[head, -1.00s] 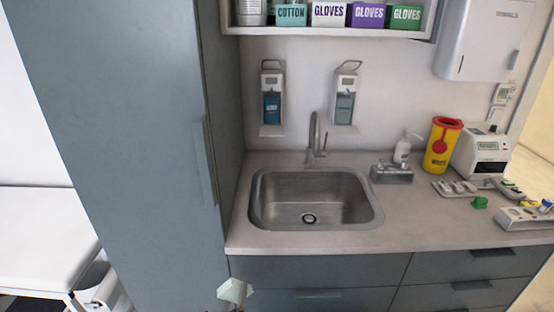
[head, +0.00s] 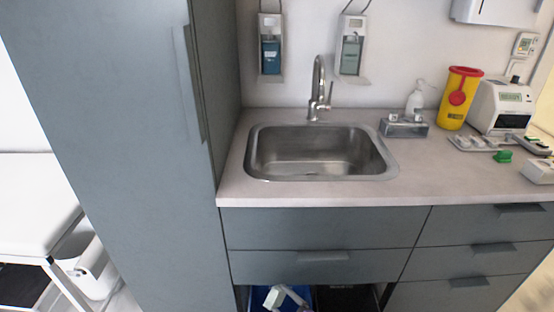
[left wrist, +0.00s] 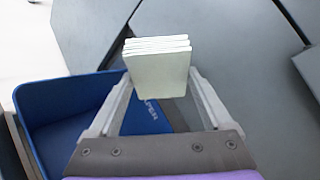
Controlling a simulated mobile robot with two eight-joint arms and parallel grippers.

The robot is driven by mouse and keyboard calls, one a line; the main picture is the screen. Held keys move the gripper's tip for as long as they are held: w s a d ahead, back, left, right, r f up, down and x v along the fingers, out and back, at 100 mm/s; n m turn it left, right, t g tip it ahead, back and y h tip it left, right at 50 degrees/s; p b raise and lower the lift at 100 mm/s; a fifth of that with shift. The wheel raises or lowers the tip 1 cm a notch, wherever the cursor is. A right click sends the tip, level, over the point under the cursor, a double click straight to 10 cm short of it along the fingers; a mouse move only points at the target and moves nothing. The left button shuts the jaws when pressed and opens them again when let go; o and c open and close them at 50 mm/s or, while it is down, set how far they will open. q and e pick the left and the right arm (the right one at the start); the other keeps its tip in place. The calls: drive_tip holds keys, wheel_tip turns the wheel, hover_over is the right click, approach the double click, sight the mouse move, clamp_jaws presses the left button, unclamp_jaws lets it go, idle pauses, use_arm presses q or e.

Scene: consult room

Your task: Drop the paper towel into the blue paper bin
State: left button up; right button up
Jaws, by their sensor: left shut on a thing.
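My left gripper (left wrist: 160,76) is shut on the paper towel (left wrist: 158,80), a pale folded stack held between the fingertips in the left wrist view. The blue paper bin (left wrist: 62,88) is behind and to the left of the towel in that view. Its open rim and inside show, and part of its lettering shows between my fingers. In the head view the left gripper (head: 286,297) is at the bottom edge, in front of the blue bin (head: 257,298), whose lower part is cut off. My right gripper is not in view.
A dark bin (head: 346,299) stands right of the blue one, under the drawers (head: 315,265). Above are the counter (head: 300,196) and steel sink (head: 320,155). A tall grey cabinet (head: 120,140) stands at left, with a white couch (head: 35,200) beyond it.

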use_arm(q)
wheel_tip(320, 180, down, 5)
drive_tip(key=shift+r+b, duration=0.1)
drive_tip(key=shift+b, duration=1)
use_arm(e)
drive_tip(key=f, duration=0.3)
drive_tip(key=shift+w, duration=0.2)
use_arm(q)
drive_tip(key=o, duration=1)
drive_tip(key=shift+s, duration=0.1)
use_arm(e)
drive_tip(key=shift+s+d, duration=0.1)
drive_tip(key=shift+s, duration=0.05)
